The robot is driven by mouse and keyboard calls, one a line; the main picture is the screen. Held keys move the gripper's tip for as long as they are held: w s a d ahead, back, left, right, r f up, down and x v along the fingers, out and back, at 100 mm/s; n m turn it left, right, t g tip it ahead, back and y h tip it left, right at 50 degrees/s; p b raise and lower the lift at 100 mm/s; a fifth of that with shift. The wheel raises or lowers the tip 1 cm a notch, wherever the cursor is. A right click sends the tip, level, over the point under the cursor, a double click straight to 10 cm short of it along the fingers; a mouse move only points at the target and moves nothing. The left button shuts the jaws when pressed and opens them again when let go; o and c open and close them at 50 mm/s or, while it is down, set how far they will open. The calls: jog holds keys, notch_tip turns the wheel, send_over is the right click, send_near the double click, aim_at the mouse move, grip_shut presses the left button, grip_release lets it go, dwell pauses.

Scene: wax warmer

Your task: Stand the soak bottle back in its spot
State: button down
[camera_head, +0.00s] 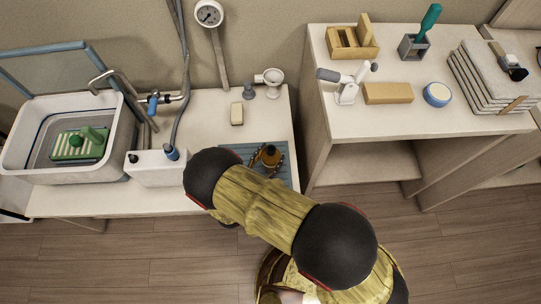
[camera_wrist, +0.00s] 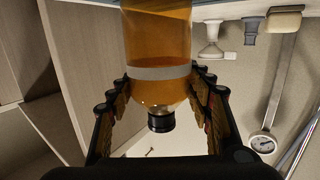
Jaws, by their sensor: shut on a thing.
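The soak bottle (camera_wrist: 158,45) is amber with a pale band and a black cap. In the wrist view, which looks upside down, its cap points down the picture and its base runs out of the top edge. My gripper (camera_wrist: 160,82) has a finger on each side of the bottle near its shoulder, shut on it. In the head view the bottle (camera_head: 270,156) looks upright over the blue slatted mat (camera_head: 284,172). Whether the base touches the mat cannot be told.
A white box (camera_head: 155,168) stands left of my arm, beside the sink tub (camera_head: 118,130). A taller shelf unit (camera_head: 320,125) rises to the right.

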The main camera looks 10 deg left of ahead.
jog(key=shift+f+b, duration=0.3)
jog(key=shift+f, duration=0.15)
dwell(0.4)
jog(key=c, duration=0.7)
grip_release()
jog(key=shift+c, duration=0.2)
jog(key=shift+s, duration=0.1)
jog(key=shift+p+v, duration=0.55)
jog(key=shift+v, duration=3.4)
notch_tip(320, 180, up, 10)
